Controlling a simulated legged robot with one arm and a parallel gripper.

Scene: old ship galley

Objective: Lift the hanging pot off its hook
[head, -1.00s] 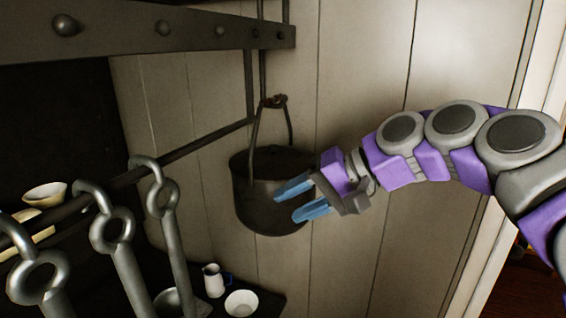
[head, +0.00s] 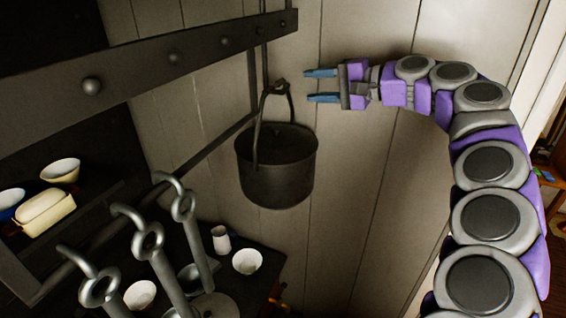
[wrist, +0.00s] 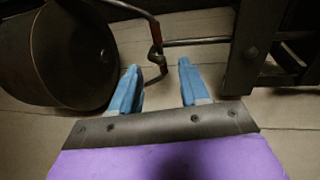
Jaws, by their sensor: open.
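The dark metal pot (head: 277,170) hangs by its bail handle (head: 260,125) from a hook (head: 277,88) on the rack's rod, near the plank wall. My gripper (head: 307,85) is open and empty, just right of the hook and the top of the handle, its blue fingers pointing left. In the wrist view, the pot (wrist: 70,50) lies at the left. The handle top and hook (wrist: 156,55) show ahead of the gap between the fingertips (wrist: 160,72), apart from them as far as I can tell.
A dark riveted beam (head: 140,68) runs above and left of the pot. Bowls (head: 247,261) and a small jug (head: 221,239) stand on a dark shelf below.

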